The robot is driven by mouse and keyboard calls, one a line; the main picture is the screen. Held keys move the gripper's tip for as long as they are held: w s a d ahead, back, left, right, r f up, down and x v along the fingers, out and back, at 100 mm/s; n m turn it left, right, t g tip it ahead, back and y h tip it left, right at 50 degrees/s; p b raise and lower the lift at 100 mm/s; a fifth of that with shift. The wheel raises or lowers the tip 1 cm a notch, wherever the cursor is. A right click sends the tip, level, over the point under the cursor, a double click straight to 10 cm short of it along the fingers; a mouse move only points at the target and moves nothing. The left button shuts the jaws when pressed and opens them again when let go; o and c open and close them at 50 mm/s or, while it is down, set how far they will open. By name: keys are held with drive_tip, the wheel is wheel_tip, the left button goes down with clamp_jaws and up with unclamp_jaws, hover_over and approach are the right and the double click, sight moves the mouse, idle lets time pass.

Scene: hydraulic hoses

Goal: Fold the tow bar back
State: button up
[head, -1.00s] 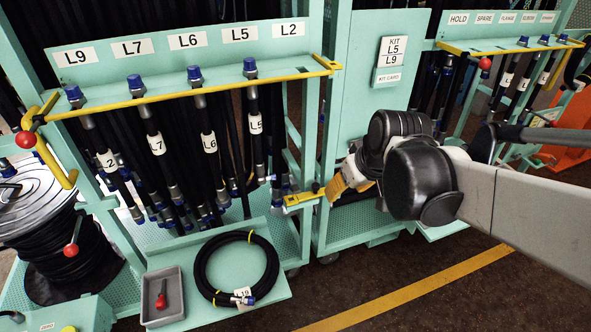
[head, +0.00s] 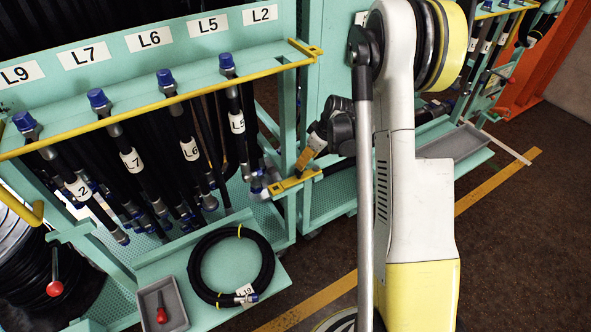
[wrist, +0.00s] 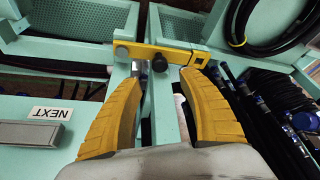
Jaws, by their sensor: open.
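The tow bar (head: 294,183) is a short yellow bar low down at the facing corners of two turquoise hose carts. In the wrist view the tow bar (wrist: 160,55) lies crosswise over the gap between the cart frames, with a dark round knob near its middle. My gripper (wrist: 162,82) has its two yellow fingers spread, with the knob ahead between the tips. The fingers look apart from the bar, and nothing is between them. In the head view my gripper (head: 311,152) is just above and right of the bar; its far finger is hidden.
The left cart has a yellow rail (head: 150,100) with hanging labelled hoses. Its low shelf holds a coiled hose (head: 266,262) and a grey tray (head: 176,300) with a red-handled item. Another grey tray (head: 455,147) sits on the right cart. Dark floor is open in front.

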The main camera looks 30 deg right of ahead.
drive_tip(key=b+x, duration=0.2)
drive_tip(key=x, duration=0.6)
drive_tip(key=shift+f+b, duration=0.25)
drive_tip(key=shift+b, duration=0.15)
drive_tip(key=shift+c, duration=0.5)
clamp_jaws()
